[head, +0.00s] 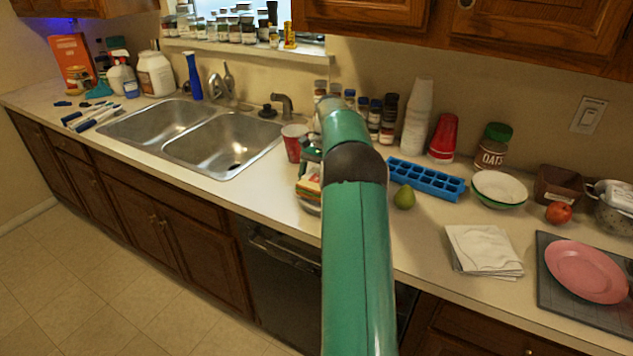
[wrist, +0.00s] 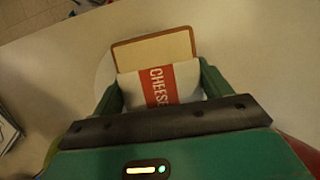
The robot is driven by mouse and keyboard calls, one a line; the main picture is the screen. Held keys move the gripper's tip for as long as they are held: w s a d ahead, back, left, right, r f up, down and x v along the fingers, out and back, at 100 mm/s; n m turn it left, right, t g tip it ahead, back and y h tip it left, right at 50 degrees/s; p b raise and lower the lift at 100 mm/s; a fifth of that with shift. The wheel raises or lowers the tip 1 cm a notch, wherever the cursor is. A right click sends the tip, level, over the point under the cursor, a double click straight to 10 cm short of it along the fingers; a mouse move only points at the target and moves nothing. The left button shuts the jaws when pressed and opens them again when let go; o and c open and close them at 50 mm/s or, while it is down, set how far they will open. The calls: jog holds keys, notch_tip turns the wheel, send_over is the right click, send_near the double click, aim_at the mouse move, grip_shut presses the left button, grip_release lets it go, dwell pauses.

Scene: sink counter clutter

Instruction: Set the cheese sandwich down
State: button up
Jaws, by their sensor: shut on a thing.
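The cheese sandwich (wrist: 155,82) is in a white wrapper with a red band reading "CHEESE", and its bread edge sticks out at the far end. My gripper (wrist: 160,88) is shut on it, with one green finger on each side. In the head view, the sandwich (head: 308,188) shows left of my arm, over the counter right of the sink, and my arm partly hides it. A pale rounded shape lies behind it in the wrist view. I cannot tell whether the sandwich touches what is below.
A red cup (head: 294,143) stands close behind the sandwich, by the double sink (head: 227,145). A pear (head: 404,197) and a blue ice tray (head: 427,179) are right of my arm. Folded cloth (head: 484,250) and a pink plate (head: 586,271) lie farther right. The counter's front edge is near.

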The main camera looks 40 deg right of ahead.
jog(key=shift+f, duration=0.4)
jog(key=shift+f, duration=0.2)
jog(key=o, duration=1.1)
jog(key=shift+o, duration=0.2)
